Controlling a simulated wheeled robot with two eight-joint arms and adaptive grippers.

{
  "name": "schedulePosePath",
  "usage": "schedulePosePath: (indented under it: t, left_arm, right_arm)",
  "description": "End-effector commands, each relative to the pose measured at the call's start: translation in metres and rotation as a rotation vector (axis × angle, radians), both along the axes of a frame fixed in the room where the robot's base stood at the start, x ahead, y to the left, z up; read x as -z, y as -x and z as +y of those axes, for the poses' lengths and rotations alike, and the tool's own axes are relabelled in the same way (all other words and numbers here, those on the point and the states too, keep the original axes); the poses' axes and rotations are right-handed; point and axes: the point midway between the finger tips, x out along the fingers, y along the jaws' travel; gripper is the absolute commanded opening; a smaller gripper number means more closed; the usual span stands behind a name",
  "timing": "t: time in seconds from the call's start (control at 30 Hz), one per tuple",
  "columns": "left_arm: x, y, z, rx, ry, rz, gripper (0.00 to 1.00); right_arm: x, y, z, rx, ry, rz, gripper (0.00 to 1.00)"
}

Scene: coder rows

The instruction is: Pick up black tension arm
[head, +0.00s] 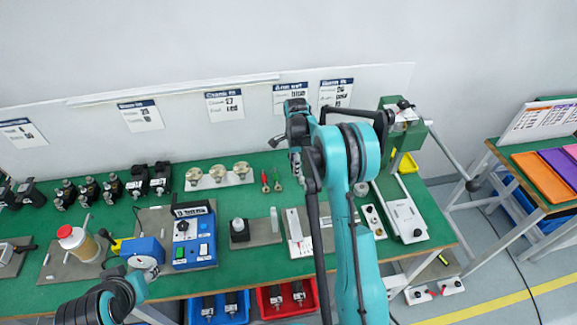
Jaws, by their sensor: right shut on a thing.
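My right gripper (297,128) is raised in front of the back board, above the far edge of the green table. It is shut on a small dark part that looks like the black tension arm (296,106). The part blends with the dark fingers, so its outline is hard to make out. My left arm comes in low at the left, and its gripper (142,277) is near the table's front edge by a blue device. Its fingers are too unclear to show whether they are open.
The green table (265,262) holds a blue control box (194,236), a red-capped bottle (76,240), several black fixtures and a row of round metal parts (219,174). Blue and red bins (288,298) sit below the front edge.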

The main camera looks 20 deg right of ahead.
Motion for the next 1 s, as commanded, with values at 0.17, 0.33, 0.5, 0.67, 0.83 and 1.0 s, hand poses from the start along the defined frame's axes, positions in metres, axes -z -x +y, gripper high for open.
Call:
schedulePosePath:
  t: [0.17,0.33,0.5,0.67,0.83,1.0]
  left_arm:
    - [-0.012,0.000,0.000,0.000,0.000,0.000,0.40]
    - [-0.019,0.000,0.000,0.000,0.000,0.000,0.40]
    - [-0.023,0.000,0.000,0.000,0.000,0.000,0.40]
    - [-0.026,0.000,0.000,0.000,0.000,0.000,0.40]
    - [-0.036,0.000,0.000,0.000,0.000,0.000,0.40]
    - [-0.032,0.000,0.000,0.000,0.000,0.000,0.40]
  right_arm:
    - [-0.024,0.028,-0.024,0.002,0.000,0.000,0.11]
    - [-0.040,0.049,-0.041,0.002,0.000,0.000,0.11]
    - [-0.050,0.063,-0.053,0.000,0.000,0.000,0.11]
    - [-0.057,0.068,-0.057,0.000,0.000,0.000,0.11]
    - [-0.072,0.062,-0.051,-0.003,-0.001,0.000,0.11]
    - [-0.071,0.083,-0.032,-0.002,0.000,0.000,0.11]
